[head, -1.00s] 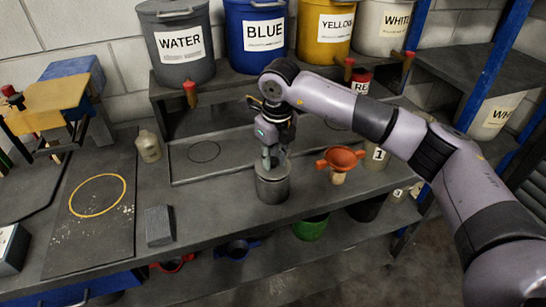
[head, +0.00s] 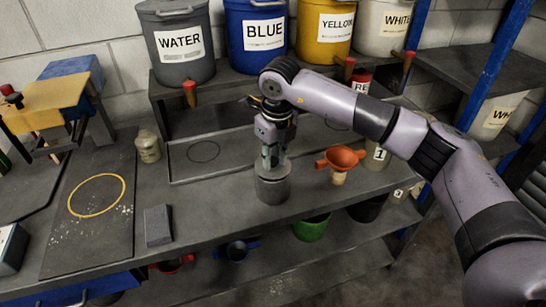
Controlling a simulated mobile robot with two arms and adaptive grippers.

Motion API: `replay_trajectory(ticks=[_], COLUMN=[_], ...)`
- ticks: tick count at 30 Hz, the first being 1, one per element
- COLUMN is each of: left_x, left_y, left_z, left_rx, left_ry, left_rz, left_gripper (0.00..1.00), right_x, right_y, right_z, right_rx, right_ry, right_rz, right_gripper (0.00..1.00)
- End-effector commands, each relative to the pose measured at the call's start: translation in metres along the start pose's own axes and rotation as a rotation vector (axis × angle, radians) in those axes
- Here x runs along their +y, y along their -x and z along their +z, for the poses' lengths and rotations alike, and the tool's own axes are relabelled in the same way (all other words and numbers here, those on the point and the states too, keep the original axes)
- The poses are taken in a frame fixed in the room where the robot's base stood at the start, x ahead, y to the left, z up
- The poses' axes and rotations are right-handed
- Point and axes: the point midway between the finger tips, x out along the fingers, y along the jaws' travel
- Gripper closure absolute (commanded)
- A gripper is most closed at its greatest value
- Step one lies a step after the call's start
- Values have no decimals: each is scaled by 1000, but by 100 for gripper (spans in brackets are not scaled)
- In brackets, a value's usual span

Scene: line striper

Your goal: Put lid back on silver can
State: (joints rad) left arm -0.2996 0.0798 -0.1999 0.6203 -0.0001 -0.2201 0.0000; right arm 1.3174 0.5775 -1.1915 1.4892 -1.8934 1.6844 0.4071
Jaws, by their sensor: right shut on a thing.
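The silver can (head: 272,186) stands upright on the grey workbench, near its front edge. My right gripper (head: 271,160) points down directly over the can's top. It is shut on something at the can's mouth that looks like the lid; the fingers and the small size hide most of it. I cannot tell whether the lid is seated on the rim or held just above it. My left gripper is not in view.
An orange funnel (head: 341,158) stands just right of the can. A grey block (head: 157,225) and a small bottle (head: 148,146) are to the left. Labelled buckets, such as the blue one (head: 257,38), line the back shelf. A yellow ring (head: 97,195) marks a dark mat.

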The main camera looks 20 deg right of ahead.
Motion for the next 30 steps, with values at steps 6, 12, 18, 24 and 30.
replay_trajectory(ticks=[6, 12, 18, 24, 30], left_x=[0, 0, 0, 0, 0], left_y=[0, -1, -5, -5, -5], left_z=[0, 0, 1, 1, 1], left_rx=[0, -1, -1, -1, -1], left_ry=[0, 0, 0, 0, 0], left_rz=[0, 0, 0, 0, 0], left_gripper=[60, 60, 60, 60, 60], right_x=[0, 0, 0, 0, 0], right_y=[0, 0, -3, -3, -3], right_z=[0, 0, 0, 0, 0], right_rx=[0, 0, 0, 0, 0], right_ry=[0, 0, 0, 0, 0], right_rz=[0, 0, 0, 0, 0], right_gripper=[100, 100, 100, 100, 100])
